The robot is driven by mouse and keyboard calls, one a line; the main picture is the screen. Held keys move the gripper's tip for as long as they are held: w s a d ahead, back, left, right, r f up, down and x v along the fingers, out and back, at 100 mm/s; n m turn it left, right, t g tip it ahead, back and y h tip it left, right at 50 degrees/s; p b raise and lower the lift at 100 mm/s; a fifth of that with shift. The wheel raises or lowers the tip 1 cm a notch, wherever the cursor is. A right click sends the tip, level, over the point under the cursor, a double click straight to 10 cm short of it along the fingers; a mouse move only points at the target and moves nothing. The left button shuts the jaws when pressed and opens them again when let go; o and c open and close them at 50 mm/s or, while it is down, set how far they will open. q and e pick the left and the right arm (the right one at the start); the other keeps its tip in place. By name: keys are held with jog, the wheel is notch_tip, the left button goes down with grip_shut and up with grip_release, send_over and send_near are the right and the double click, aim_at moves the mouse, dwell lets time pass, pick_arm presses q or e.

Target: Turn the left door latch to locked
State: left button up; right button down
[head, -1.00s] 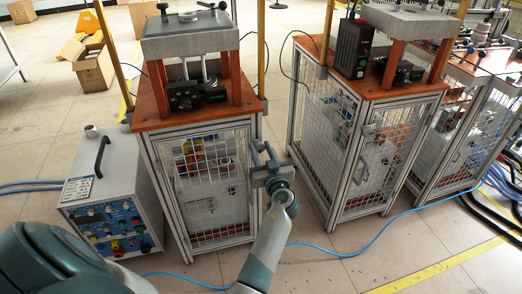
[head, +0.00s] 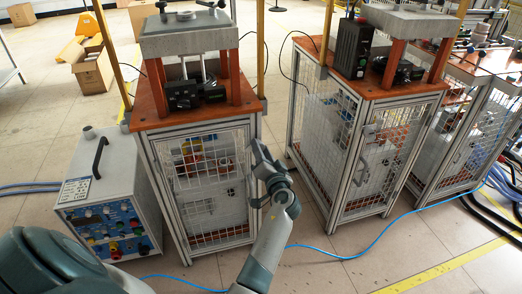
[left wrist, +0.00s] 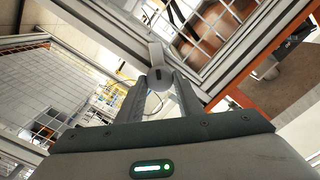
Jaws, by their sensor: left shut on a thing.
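The left cabinet's mesh door (head: 200,185) is closed in its metal frame. My left gripper (head: 258,158) is at the right edge of this door, at about mid-height. In the left wrist view its two fingers (left wrist: 159,86) are shut on the grey door latch (left wrist: 156,60), whose rounded lever shows between and beyond the fingertips. The latch lies nearly in line with the fingers in that view. In the head view the gripper hides the latch. My right gripper is in neither view.
A second mesh cabinet (head: 325,125) stands to the right across a narrow gap. A control box (head: 110,200) with a black handle stands left of the left cabinet. A blue cable (head: 350,256) crosses the floor in front.

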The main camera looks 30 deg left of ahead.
pick_arm(q)
jog(key=shift+f+m+p, duration=0.1)
jog(key=shift+m+p, duration=1.4)
jog(key=shift+m, duration=3.1)
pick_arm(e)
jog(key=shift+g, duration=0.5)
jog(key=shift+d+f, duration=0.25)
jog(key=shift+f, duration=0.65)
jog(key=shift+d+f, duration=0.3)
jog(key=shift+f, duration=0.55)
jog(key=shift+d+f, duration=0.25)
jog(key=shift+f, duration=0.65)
pick_arm(q)
jog(key=o, duration=1)
jog(key=shift+w, duration=0.1)
jog(key=shift+f, duration=0.1)
